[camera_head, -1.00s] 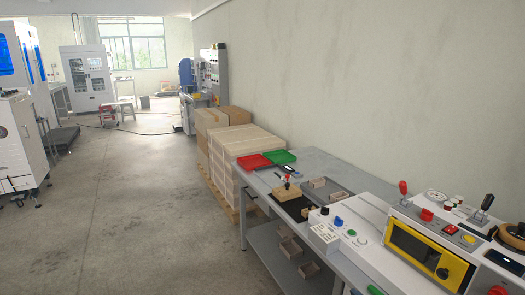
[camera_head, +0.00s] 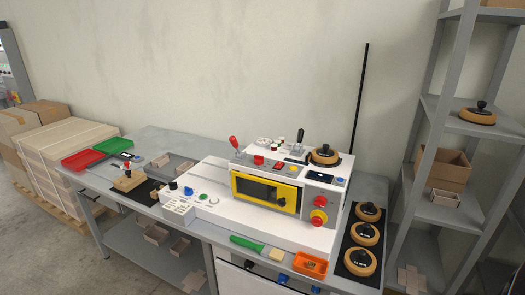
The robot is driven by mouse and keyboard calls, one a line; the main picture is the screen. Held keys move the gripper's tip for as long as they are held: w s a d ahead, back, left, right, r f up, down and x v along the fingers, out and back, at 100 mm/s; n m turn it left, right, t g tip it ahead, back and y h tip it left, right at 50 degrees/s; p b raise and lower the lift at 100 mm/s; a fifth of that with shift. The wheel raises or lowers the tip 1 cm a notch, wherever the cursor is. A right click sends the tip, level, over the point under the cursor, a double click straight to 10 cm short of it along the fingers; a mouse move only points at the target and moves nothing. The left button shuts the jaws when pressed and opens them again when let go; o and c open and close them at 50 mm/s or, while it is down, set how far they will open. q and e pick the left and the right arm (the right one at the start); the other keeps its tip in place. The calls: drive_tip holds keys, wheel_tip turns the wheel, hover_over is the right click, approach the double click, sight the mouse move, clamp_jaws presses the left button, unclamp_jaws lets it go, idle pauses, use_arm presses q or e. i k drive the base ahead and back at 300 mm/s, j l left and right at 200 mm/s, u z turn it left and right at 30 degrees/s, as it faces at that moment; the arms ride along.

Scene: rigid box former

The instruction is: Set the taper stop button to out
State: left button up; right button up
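The white machine (camera_head: 215,185) stands on the grey bench, with a yellow-framed window (camera_head: 265,192) on its front. Two red knobs (camera_head: 319,209) sit one above the other at the right of its front. A red-handled lever (camera_head: 234,143), a red button (camera_head: 259,160) and a black-handled lever (camera_head: 298,137) are on its top. A blue knob (camera_head: 188,190), a black knob (camera_head: 173,185) and a green button (camera_head: 203,197) are on the lower left deck. The labels are too small to read, so I cannot tell which one is the taper stop button or how it is set. Neither gripper is in view.
Wood-coloured discs with black knobs (camera_head: 361,262) lie on a black mat at the bench's right end. An orange tray (camera_head: 310,264) and a green-handled brush (camera_head: 246,243) lie at the front edge. A grey shelf rack (camera_head: 425,160) stands at the right. Red and green trays (camera_head: 112,146) are at the left.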

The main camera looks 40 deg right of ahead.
sight(316, 221)
drive_tip(key=l+z, duration=0.15)
drive_tip(key=z, duration=1.45)
